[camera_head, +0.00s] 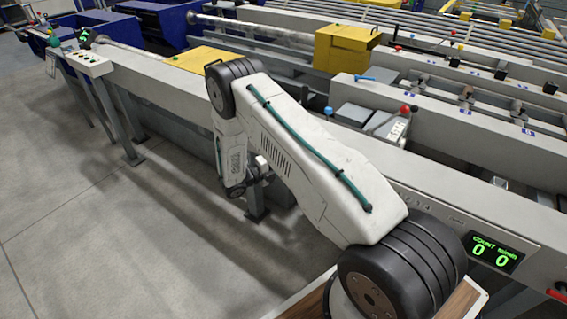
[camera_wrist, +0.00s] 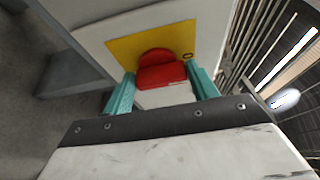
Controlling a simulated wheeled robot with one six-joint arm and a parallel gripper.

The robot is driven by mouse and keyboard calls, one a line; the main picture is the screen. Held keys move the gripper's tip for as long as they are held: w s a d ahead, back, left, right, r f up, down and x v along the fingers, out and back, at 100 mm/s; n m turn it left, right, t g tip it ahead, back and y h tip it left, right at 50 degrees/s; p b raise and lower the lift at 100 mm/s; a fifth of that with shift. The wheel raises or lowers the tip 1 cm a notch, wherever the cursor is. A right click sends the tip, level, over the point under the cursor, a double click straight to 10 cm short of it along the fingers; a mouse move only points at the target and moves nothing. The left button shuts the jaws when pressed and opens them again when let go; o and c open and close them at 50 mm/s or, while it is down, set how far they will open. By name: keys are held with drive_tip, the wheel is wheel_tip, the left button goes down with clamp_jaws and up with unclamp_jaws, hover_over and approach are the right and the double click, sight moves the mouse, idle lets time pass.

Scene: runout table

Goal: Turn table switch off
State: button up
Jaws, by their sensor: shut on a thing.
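The red switch (camera_wrist: 162,76) sits on a yellow plate (camera_wrist: 124,52) on a pale panel in the wrist view. It has a rounded back part and a blocky front part. My gripper (camera_wrist: 160,80) has one teal finger on each side of the switch and is shut on it. The exact contact at the fingertips is partly hidden. In the head view my arm covers this spot, and neither the switch nor the fingers can be made out.
In the head view, a long grey table frame (camera_head: 158,82) runs beside my arm. A counter display (camera_head: 494,252) reading 0 0 is at the lower right. A control box with buttons (camera_head: 88,63) stands at the upper left. The concrete floor (camera_head: 120,230) at left is clear.

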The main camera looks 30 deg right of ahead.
idle(0.5)
drive_tip(key=o, duration=1)
drive_tip(key=shift+a, duration=0.15)
drive_tip(key=a, duration=0.7)
drive_tip(key=shift+w+a, duration=0.2)
drive_tip(key=shift+a, duration=0.15)
